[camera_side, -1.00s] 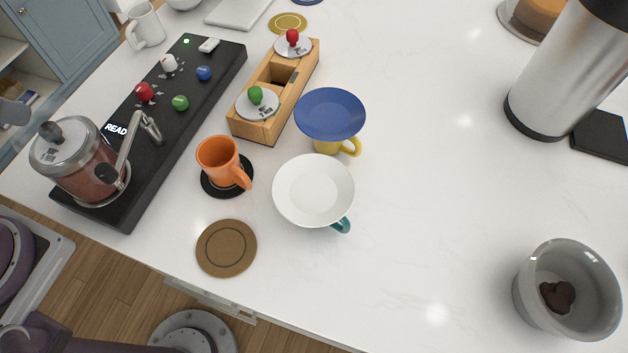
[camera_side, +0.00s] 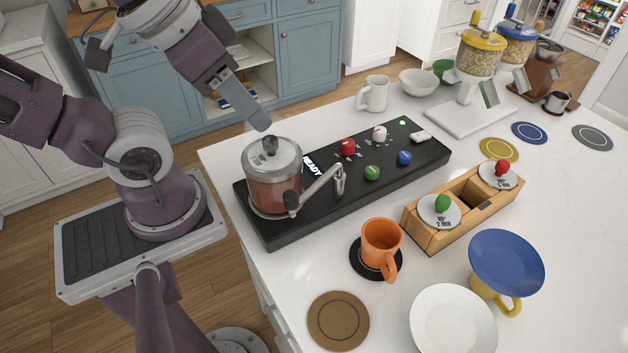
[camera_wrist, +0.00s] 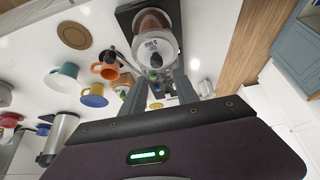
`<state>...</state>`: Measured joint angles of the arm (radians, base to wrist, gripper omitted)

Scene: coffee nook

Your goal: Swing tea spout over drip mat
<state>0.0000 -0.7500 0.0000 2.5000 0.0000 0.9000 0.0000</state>
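The tea spout (camera_side: 318,188) is a thin silver tube on a short post at the front edge of the black tea station. Its dark-tipped end lies in front of the glass tea pot (camera_side: 272,188), pointing left. A round black mat (camera_side: 362,264) lies under the orange mug (camera_side: 380,243), apart from the spout; a brown round mat (camera_side: 338,320) lies bare in front. I cannot tell which is the drip mat. My gripper (camera_side: 262,122) is above the pot's lid, not touching the spout. In the wrist view its fingers (camera_wrist: 160,78) are apart with nothing gripped.
The black station (camera_side: 405,160) carries coloured knobs and a READY display. A white mug (camera_side: 374,94) stands behind.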

